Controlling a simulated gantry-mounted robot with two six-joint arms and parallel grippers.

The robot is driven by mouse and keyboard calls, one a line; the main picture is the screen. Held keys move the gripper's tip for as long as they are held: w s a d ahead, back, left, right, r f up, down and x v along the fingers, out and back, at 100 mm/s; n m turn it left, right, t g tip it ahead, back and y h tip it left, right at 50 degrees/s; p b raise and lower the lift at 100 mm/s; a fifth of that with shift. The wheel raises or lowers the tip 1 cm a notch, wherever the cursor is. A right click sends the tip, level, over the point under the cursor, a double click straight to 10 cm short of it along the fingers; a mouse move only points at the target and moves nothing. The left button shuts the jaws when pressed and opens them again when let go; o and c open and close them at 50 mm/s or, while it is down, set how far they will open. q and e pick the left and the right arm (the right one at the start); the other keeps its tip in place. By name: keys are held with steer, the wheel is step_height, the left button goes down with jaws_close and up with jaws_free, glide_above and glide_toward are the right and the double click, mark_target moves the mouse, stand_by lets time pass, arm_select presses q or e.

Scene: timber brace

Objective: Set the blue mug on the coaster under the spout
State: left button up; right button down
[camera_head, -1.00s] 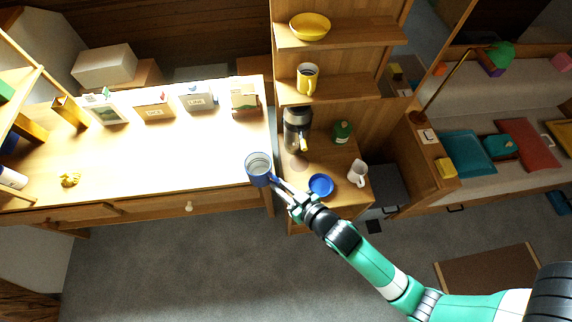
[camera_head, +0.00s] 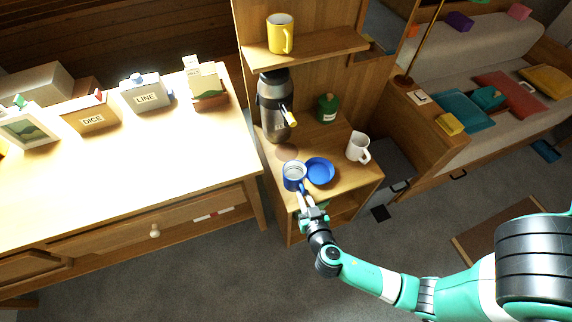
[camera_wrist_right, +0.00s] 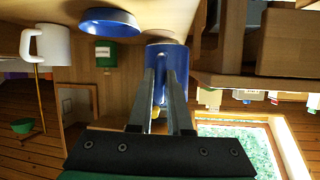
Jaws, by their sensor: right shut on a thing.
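The blue mug (camera_head: 294,181) is upright over the front left of the small wooden stand, its open top toward the head camera. My right gripper (camera_head: 303,196) is shut on it from the front; the wrist view also shows the mug (camera_wrist_right: 172,58) between the fingers (camera_wrist_right: 166,85). The round brown coaster (camera_head: 287,152) lies just behind the mug, partly hidden by it. Above the coaster is the yellow-tipped spout (camera_head: 289,117) of the grey dispenser (camera_head: 272,108). Whether the mug touches the stand is unclear. My left gripper is out of view.
A blue dish (camera_head: 320,172) is close beside the mug on the right. A white mug (camera_head: 357,148) and a green canister (camera_head: 326,109) stand farther right and back. A shelf (camera_head: 310,53) with a yellow mug (camera_head: 281,35) is above. The desk (camera_head: 130,160) is left.

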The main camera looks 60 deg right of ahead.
steer(key=shift+m, duration=0.3)
steer(key=f+b, duration=0.1)
steer(key=b, duration=0.1)
steer(key=d+f+b, duration=0.1)
steer(key=b, duration=0.1)
steer(key=w+d+f+b, duration=0.1)
steer(key=b, duration=0.1)
steer(key=shift+d+f, duration=0.25)
steer(key=shift+f, duration=0.1)
steer(key=shift+w+d+r, duration=0.55)
steer(key=shift+d, duration=0.25)
steer(key=w+d, duration=0.6)
steer(key=d, duration=0.1)
steer(key=w+d+b, duration=0.1)
steer(key=w+d, duration=0.2)
steer(key=shift+d, duration=0.2)
step_height(320, 180, down, 4)
steer(key=b, duration=0.2)
steer(key=shift+s+r+b, duration=0.1)
steer(key=shift+r+b, duration=0.05)
steer(key=shift+b, duration=0.15)
steer(key=shift+r, duration=0.1)
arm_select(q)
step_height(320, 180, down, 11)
arm_select(e)
steer(key=c, duration=0.8)
jaws_free()
steer(key=shift+c, duration=0.2)
